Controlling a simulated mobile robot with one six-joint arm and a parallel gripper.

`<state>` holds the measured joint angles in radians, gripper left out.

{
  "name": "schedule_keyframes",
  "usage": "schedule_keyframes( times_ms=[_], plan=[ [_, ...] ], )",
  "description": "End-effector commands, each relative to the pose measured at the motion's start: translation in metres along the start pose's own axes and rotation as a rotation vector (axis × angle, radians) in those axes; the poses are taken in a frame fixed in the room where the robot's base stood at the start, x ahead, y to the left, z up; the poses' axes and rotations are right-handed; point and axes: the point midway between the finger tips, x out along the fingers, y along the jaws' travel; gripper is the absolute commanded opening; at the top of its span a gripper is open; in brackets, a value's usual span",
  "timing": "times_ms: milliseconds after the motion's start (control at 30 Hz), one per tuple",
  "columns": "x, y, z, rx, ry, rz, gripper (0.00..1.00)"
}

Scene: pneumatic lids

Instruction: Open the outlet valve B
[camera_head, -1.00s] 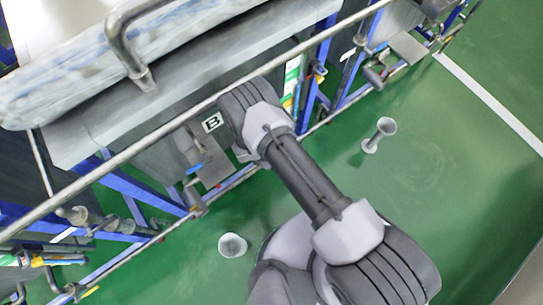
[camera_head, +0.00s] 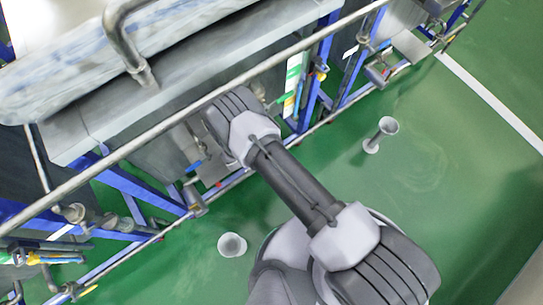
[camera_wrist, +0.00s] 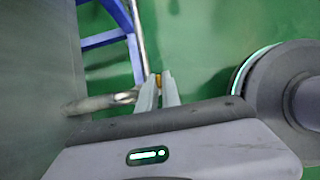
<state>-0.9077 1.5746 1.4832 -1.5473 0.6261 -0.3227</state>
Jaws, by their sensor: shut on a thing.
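In the wrist view my gripper (camera_wrist: 159,92) has its two pale fingers close together, shut on a small orange part (camera_wrist: 158,79) at the fingertips. Most of that part is hidden, so I cannot tell its shape or how far it is turned. A grey pipe (camera_wrist: 100,103) runs in from the left, up to the fingers. In the head view my arm's wrist hides the gripper and what it holds. A blue handle (camera_head: 194,167) on a valve shows just left of my wrist, under the machine. The B label is not visible now.
A long metal rail (camera_head: 150,132) crosses in front of the machine, close to my wrist. Blue frame legs (camera_head: 140,189) and a low pipe run below. Two pale flared posts (camera_head: 232,245) (camera_head: 380,133) stand on the green floor, which is otherwise open at right.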

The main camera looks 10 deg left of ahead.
Motion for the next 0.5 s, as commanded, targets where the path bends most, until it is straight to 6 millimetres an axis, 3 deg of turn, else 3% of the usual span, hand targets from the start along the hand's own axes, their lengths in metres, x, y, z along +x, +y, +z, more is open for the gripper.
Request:
schedule_keyframes(
  times_ms=[167, 200, 300, 500],
  plan=[
    [0.0002, -0.0013, -0.0006, -0.002, 0.004, -0.002, 0.00],
    [0.0002, -0.0013, -0.0006, -0.002, 0.004, -0.002, 0.16],
    [0.0001, -0.0010, -0.0005, -0.002, 0.004, -0.001, 0.30],
    [-0.0001, -0.0006, -0.0003, -0.001, 0.004, -0.001, 0.30]
  ],
)
